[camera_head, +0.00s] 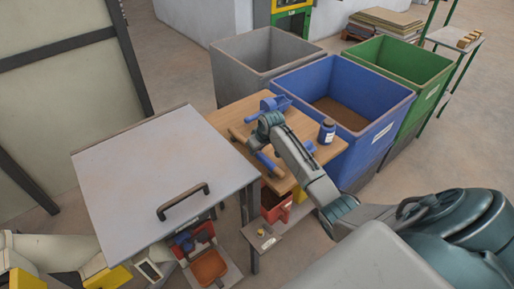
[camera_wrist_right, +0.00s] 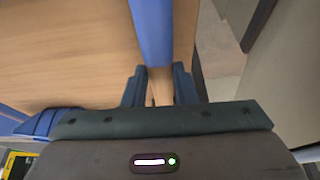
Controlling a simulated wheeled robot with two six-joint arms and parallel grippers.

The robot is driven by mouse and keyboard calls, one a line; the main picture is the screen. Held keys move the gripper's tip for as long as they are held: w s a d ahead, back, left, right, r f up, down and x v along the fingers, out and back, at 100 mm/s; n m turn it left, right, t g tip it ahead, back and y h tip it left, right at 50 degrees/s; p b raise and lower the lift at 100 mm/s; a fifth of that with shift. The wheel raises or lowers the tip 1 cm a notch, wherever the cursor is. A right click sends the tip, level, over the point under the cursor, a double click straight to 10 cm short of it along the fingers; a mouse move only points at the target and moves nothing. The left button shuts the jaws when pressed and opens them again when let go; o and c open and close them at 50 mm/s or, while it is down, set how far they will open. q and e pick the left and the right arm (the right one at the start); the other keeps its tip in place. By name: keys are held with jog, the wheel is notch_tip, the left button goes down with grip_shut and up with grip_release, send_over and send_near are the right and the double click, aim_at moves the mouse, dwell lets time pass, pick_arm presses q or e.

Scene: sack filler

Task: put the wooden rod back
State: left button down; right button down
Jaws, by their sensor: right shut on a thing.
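My right gripper (camera_wrist_right: 160,88) is shut on a narrow wood-coloured piece, the wooden rod (camera_wrist_right: 160,76), whose short visible part shows between the fingers. Just beyond it in the wrist view is a long blue bar (camera_wrist_right: 151,30); I cannot tell whether the two are joined. In the head view my right arm reaches over the wooden table (camera_head: 231,116), and its gripper (camera_head: 258,138) is small and partly hidden by the wrist. A blue piece (camera_head: 268,164) lies beside it.
A blue scoop (camera_head: 276,103) and dark blue bottle (camera_head: 327,131) stand on the table. Grey (camera_head: 232,65), blue (camera_head: 372,132) and green (camera_head: 430,92) bins stand behind. A grey handled panel (camera_head: 150,165) is at left, a red container (camera_head: 273,207) below.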

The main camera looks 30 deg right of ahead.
jog(key=c, duration=1.2)
grip_release()
jog(key=shift+o, duration=0.2)
jog(key=shift+r, duration=0.4)
jog(key=b+v, duration=0.2)
jog(key=v, duration=1)
jog(key=shift+r, duration=0.2)
